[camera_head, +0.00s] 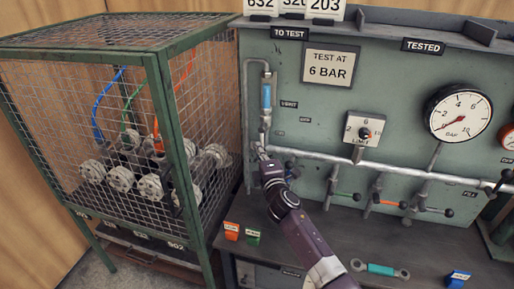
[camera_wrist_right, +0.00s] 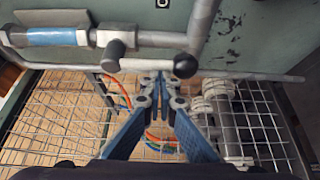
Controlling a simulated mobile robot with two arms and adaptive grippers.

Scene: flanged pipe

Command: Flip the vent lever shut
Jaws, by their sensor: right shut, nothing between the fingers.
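The vent line is a vertical pipe with a blue section (camera_head: 266,97) on the left of the green panel, beside a small label that looks like VENT (camera_head: 288,104). The blue section also shows at the left in the right wrist view (camera_wrist_right: 50,37). There, a valve with a black end (camera_wrist_right: 113,54) and a pale grey bar (camera_wrist_right: 160,65) look like the vent lever; in the head view my gripper largely hides it. My right gripper (camera_head: 260,151) is shut and empty. Its fingertips (camera_wrist_right: 163,79) are close to the grey bar; contact is unclear. My left gripper is out of view.
A green wire-mesh cage (camera_head: 163,120) with flanged parts stands close on the left. A horizontal pipe (camera_head: 335,160) with several valve handles crosses the panel. A turquoise-handled wrench (camera_head: 380,269) and small coloured blocks lie on the bench, with bare surface between them.

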